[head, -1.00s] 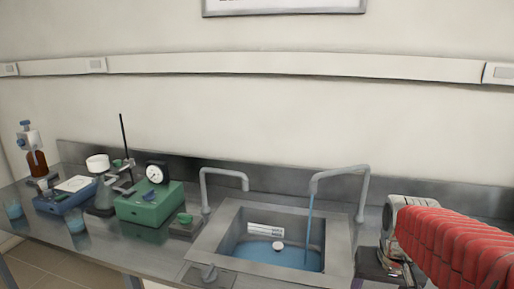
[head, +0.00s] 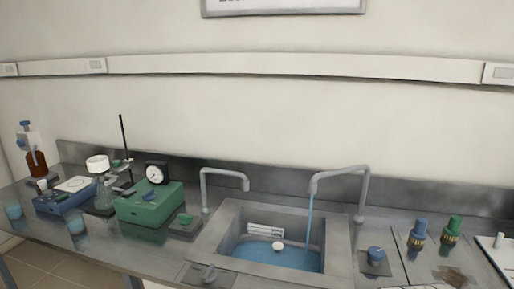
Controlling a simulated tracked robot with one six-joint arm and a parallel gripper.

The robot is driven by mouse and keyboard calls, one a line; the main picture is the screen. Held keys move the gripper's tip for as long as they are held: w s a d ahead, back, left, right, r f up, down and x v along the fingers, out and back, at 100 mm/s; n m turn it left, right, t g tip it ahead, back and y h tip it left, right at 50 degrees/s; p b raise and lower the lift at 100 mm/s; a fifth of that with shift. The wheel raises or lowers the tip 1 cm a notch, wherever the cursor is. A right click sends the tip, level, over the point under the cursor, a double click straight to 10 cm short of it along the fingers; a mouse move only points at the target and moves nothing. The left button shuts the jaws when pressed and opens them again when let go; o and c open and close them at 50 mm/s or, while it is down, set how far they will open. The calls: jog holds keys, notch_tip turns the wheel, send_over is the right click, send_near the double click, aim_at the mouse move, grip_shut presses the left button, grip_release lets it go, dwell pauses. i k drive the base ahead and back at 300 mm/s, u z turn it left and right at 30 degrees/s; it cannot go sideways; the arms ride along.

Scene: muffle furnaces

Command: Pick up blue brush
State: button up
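A blue-topped object that looks like the blue brush (head: 418,232) stands upright on the counter right of the sink, with a dark, yellowish lower part. A similar green one (head: 453,229) stands just to its right. My gripper is out of view, so whether it is open or shut is hidden.
The sink (head: 230,225) holds blue water under a running tap (head: 340,178). A small blue-topped item (head: 375,254) sits between the sink and the brush. A brown stain (head: 450,276) and a white-edged tray (head: 497,252) lie to the right. A green device (head: 150,204) stands left.

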aim_at(419, 233)
jog(key=z, duration=0.7)
